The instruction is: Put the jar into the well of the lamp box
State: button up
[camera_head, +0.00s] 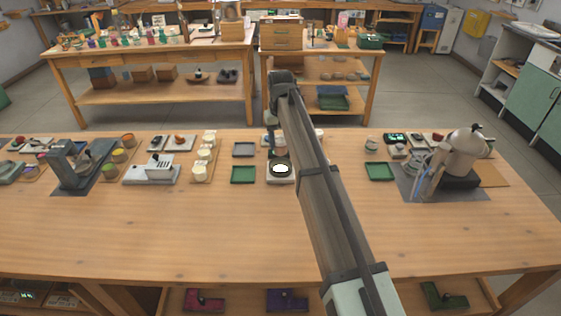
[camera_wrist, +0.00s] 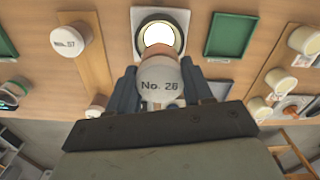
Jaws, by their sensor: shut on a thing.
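The jar (camera_wrist: 160,80), with a pale lid marked "No. 28", is between the fingers of my gripper (camera_wrist: 160,92) in the wrist view. My gripper is shut on it. The lamp box (camera_wrist: 193,18) is a pale box with a dark-ringed, brightly glowing round well. The jar's body overlaps the near edge of that ring in the wrist view. In the head view the lamp box (camera_head: 280,179) stands on the table with its well uncovered. My gripper (camera_head: 270,143) is just behind it there, and my arm partly hides the jar. The jar's exact height is unclear.
Green trays (camera_head: 243,175) and (camera_head: 380,171) lie on either side of the lamp box. A grey tray (camera_head: 244,149) lies behind the left one. A rack of pale jars (camera_head: 203,157) stands further left. A kettle-like distiller (camera_head: 464,152) stands at right. The table front is clear.

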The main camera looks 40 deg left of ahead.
aim_at(281, 138)
jog(key=shift+f, duration=3.8)
jog(key=shift+f, duration=0.1)
jog(key=o, duration=1.1)
jog(key=shift+c, duration=0.2)
notch_tip(281, 138, up, 12)
jog(key=shift+r, duration=0.1)
jog(key=shift+d, duration=0.1)
